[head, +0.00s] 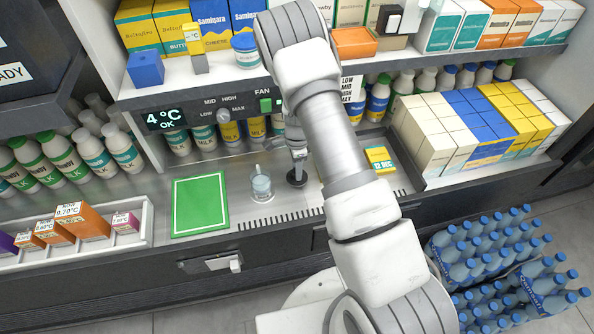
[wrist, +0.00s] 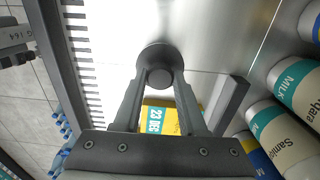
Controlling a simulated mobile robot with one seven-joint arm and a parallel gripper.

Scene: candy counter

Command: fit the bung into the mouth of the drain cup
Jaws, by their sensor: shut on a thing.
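The bung (wrist: 160,78) is a small dark grey round piece held between my fingertips in the wrist view. My gripper (wrist: 160,84) is shut on it. My fingers hide the bung there. I cannot tell how far the bung sits in the mouth, or whether it touches the rim.
A green mat (head: 200,205) lies further left. A yellow-green date box (head: 380,159) is to the right, also in the wrist view (wrist: 160,118). Milk bottles (head: 228,131) line the back, under a shelf.

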